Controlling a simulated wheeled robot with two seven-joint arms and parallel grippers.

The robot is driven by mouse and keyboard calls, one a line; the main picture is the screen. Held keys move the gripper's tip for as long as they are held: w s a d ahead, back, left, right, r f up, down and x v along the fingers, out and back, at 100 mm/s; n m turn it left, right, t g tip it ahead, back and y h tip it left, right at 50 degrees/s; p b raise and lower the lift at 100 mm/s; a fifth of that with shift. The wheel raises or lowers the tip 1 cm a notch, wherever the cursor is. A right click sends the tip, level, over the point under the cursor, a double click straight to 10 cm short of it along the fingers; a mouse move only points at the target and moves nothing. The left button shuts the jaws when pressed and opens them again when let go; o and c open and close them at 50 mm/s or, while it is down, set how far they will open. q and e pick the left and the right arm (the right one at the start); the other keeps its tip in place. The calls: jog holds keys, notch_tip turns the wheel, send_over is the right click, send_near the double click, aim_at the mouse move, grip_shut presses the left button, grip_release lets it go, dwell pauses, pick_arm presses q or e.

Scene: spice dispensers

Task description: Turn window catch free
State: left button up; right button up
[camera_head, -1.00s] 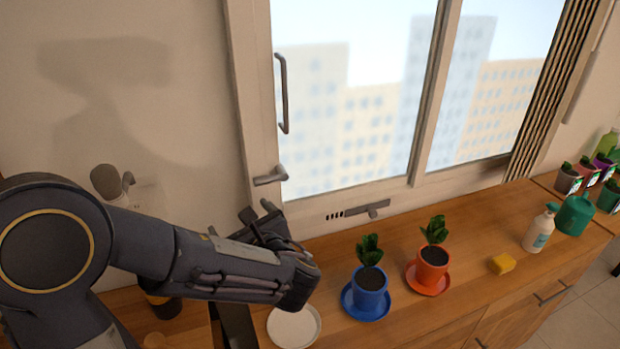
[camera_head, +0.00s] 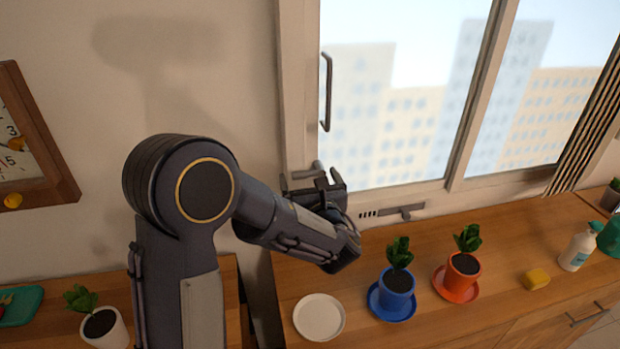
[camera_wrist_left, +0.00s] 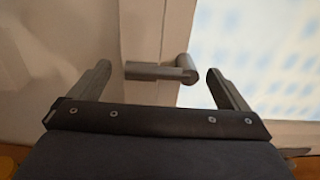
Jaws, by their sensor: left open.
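The window catch (camera_wrist_left: 160,71) is a grey metal lever on the window's left frame. In the left wrist view it lies roughly level between my left gripper's two fingers, toward their tips. My left gripper (camera_wrist_left: 152,80) is open, with a finger on either side of the catch. I cannot tell whether either finger touches it. In the head view my left gripper (camera_head: 314,180) is at the lower left of the window (camera_head: 400,100) and hides most of the catch (camera_head: 318,167). My right gripper is not in view.
A tall pull handle (camera_head: 327,92) is above the catch. A sliding vent (camera_head: 392,212) is below the window. On the counter (camera_head: 345,265) are a white saucer (camera_head: 319,317), a blue pot (camera_head: 397,290), an orange pot (camera_head: 461,275) and a yellow sponge (camera_head: 536,279).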

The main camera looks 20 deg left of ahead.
pick_arm(q)
jog(key=c, duration=1.3)
jog(key=f+n+b, duration=0.1)
jog(key=n+b, duration=0.4)
jog(key=b, duration=0.4)
jog(key=w+d+f+n+b, duration=0.1)
jog(key=n+b, duration=0.5)
jog(key=b, duration=0.4)
jog(key=d+f+n+b, duration=0.1)
jog(key=n+b, duration=0.4)
jog(key=b, duration=0.5)
jog(key=shift+w+f, duration=0.3)
jog(key=shift+f, duration=0.3)
jog(key=shift+c, duration=0.2)
jog(key=shift+w+d+r+n+b, duration=0.1)
jog(key=shift+d+n+b, duration=0.05)
jog(key=shift+n+b, duration=0.45)
jog(key=shift+w+d+r+n+b, duration=0.15)
jog(key=shift+n+b, duration=0.25)
jog(key=shift+n, duration=0.3)
jog(key=shift+s+f, duration=0.1)
